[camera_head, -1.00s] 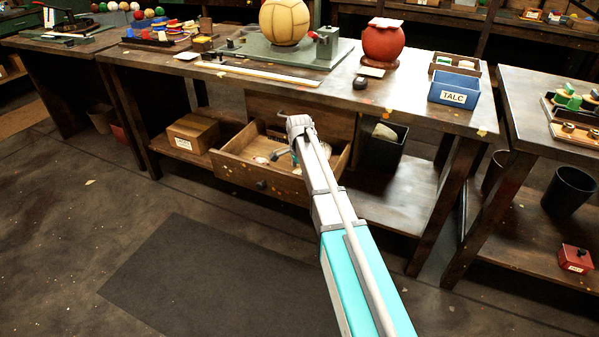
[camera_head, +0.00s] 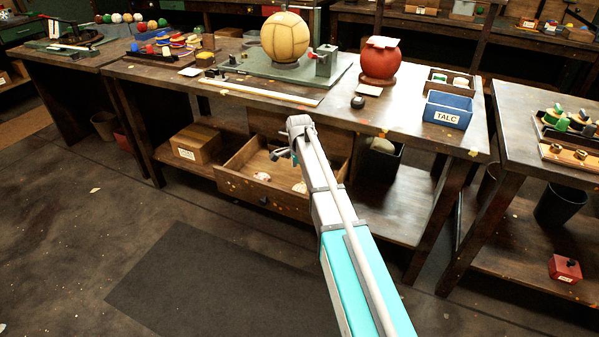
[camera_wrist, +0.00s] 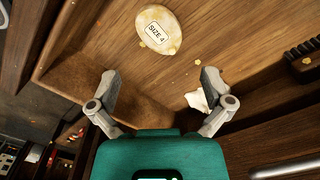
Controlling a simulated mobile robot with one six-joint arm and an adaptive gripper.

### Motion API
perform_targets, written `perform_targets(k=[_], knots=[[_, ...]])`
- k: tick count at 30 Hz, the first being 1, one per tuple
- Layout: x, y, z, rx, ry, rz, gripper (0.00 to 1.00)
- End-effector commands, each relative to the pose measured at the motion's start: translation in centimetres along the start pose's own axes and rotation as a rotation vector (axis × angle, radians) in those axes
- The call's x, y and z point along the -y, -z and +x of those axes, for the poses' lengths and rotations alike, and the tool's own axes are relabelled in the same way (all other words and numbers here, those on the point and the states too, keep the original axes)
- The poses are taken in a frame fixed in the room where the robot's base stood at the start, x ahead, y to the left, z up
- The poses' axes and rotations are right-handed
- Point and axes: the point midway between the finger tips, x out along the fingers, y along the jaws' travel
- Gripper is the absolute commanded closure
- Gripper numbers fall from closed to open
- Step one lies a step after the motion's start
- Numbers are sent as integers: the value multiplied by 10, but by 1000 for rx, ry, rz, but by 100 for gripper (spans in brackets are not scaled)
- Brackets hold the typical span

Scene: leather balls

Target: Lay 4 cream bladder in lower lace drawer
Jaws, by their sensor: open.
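The lower drawer (camera_head: 235,185) under the middle bench is pulled open. A cream bladder (camera_wrist: 159,30) with a "SIZE 4" label lies flat on the drawer's wooden floor in the wrist view. A small pale piece (camera_wrist: 197,100) lies nearer the drawer wall, partly hidden by my right finger.
A cardboard box (camera_head: 195,145) stands on the shelf left of the drawer, and a dark bin (camera_head: 382,165) stands to its right. The bench above holds a cream ball (camera_head: 285,37), a red ball (camera_head: 380,60) and a blue TALC box (camera_head: 447,110). The floor in front is clear.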

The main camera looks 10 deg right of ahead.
Motion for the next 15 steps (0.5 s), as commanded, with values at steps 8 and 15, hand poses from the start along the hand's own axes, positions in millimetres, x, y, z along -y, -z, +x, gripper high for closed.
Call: perform_targets(k=[8, 15], knots=[[0, 0, -27, 0, 0, 0, 0], [0, 0, -40, 0, 0, 0, 0]])
